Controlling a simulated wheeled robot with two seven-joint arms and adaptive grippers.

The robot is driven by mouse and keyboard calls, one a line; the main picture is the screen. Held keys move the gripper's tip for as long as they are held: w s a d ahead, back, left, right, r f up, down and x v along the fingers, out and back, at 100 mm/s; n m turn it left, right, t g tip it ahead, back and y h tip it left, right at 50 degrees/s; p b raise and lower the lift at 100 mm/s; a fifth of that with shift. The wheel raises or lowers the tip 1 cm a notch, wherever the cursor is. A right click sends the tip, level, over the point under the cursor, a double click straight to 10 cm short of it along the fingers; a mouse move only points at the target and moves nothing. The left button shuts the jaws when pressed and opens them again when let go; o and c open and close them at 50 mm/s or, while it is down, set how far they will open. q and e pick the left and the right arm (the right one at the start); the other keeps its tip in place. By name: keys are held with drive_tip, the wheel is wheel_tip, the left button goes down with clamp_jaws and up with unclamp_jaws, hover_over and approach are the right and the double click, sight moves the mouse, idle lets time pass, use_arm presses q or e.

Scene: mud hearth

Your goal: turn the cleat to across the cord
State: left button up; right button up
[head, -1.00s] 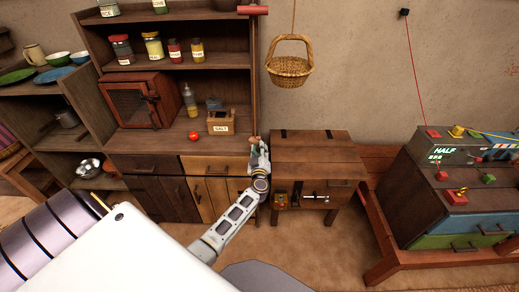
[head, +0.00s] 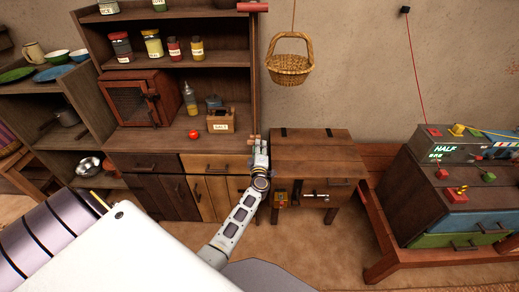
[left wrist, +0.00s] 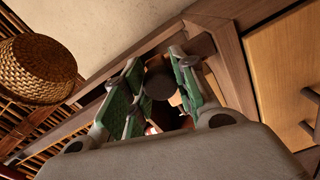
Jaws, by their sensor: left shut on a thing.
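The cleat (head: 254,139) is a small brown wooden piece on the right post of the tall shelf, in the head view. It looks roughly level there, across the upright post. My left gripper (head: 258,150) is at it from below and in front, shut on it. In the left wrist view, the green-padded fingers (left wrist: 158,92) stand on both sides of a dark round end (left wrist: 159,83). The fingers hide much of the cleat. The cord against the post is too thin to make out clearly. My right gripper is out of view.
A wicker basket (head: 289,70) hangs on a cord right of the shelf; it also shows in the left wrist view (left wrist: 40,70). A low wooden cabinet (head: 312,150) stands close to the gripper's right. A salt box (head: 220,121) and red tomato (head: 193,134) sit on the counter.

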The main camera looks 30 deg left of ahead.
use_arm(q)
drive_tip(key=shift+r+n, duration=0.1)
drive_tip(key=shift+n, duration=0.4)
drive_tip(key=o, duration=1.1)
drive_tip(key=shift+w, duration=0.1)
drive_tip(key=shift+c, duration=0.2)
drive_tip(key=v, duration=1.2)
drive_tip(key=shift+f, duration=0.25)
